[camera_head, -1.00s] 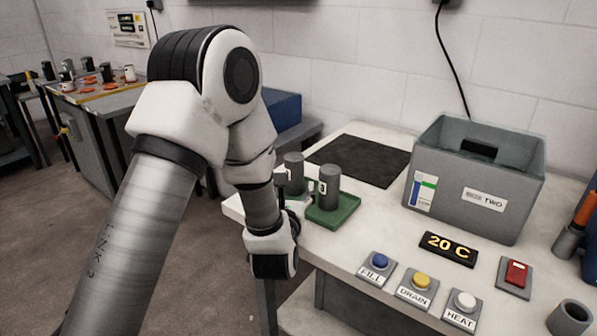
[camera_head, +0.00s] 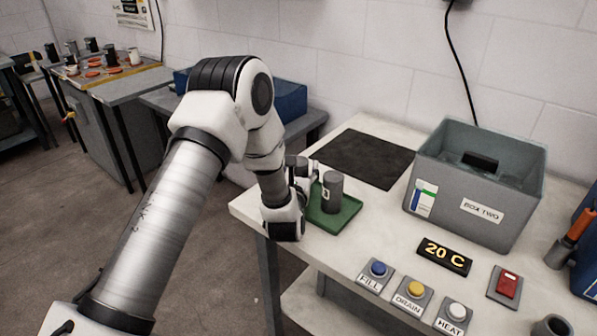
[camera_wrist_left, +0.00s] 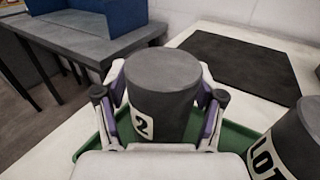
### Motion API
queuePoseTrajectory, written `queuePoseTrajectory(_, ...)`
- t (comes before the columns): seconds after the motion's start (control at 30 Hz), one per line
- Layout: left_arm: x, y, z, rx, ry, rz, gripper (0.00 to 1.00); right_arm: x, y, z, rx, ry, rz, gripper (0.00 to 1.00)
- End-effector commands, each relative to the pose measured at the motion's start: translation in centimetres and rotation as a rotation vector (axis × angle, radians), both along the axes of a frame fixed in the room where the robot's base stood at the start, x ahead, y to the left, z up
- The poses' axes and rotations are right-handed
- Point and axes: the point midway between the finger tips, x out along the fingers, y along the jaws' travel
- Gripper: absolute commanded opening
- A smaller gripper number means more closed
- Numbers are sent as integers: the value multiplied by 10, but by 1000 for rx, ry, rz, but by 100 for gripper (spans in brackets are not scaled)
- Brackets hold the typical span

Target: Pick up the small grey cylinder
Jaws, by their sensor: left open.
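Two dark grey cylinders stand upright on a green tray (camera_head: 349,215) at the table's left corner. The one with a "2" label (camera_wrist_left: 165,85) stands between the spread fingers of my left gripper (camera_head: 306,178). In the head view this cylinder (camera_head: 296,161) is mostly hidden by the gripper. The left gripper is open, a finger on either side of it; I cannot tell whether either finger touches. The other cylinder (camera_head: 333,189), partly cut off in the wrist view (camera_wrist_left: 288,140), stands just right of the gripper with a label beginning "LOT". My right gripper is not in view.
A black mat (camera_head: 366,158) lies behind the tray. A grey box labelled "BOX TWO" (camera_head: 462,205) stands to the right. A "20 C" display (camera_head: 445,256), labelled buttons (camera_head: 409,296) and a red switch (camera_head: 507,286) sit along the front. A blue bin (camera_head: 291,103) is behind the arm.

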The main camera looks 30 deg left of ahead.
Motion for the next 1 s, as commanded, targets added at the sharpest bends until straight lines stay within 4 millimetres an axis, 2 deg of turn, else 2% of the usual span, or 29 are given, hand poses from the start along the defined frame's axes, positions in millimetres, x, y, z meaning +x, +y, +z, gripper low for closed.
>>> queuePoseTrajectory(0.1,0,0,0,0,0,0,69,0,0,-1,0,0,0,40)
queuePoseTrajectory(0.13,0,0,0,0,0,0,65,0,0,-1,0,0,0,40)
queuePoseTrajectory(0.27,0,0,0,0,0,0,19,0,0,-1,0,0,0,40)
queuePoseTrajectory(0.3,0,0,0,0,0,0,5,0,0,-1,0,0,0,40)
queuePoseTrajectory(0.33,0,0,0,0,0,0,0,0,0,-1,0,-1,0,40)
queuePoseTrajectory(1.0,0,0,1,1,-2,0,0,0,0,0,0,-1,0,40)
